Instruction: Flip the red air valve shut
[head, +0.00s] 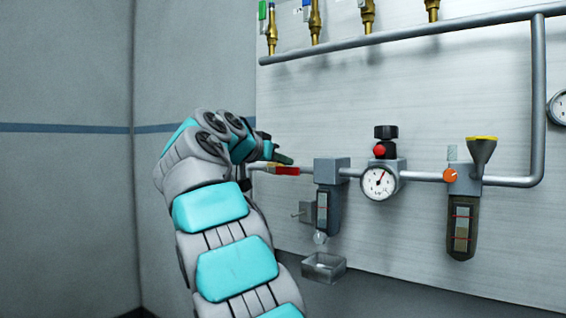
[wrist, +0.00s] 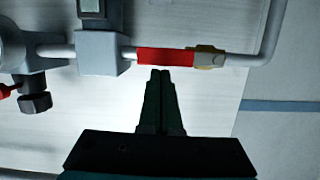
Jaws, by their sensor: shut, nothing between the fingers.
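The red air valve handle (head: 287,170) lies along the grey pipe, left of the first filter unit. In the wrist view the red handle (wrist: 165,57) reaches from the brass valve body (wrist: 208,57) toward the grey filter block, in line with the pipe. My gripper (wrist: 160,73) is shut and empty, its tips at the edge of the handle near its middle. I cannot tell whether they touch it.
Right of the valve are a filter bowl (head: 329,210), a pressure gauge (head: 379,183) under a black knob, and a lubricator bowl (head: 462,228). A small clear tray (head: 323,267) sits below the filter. A manifold pipe (head: 400,36) with several brass valves runs above. Wall space between is clear.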

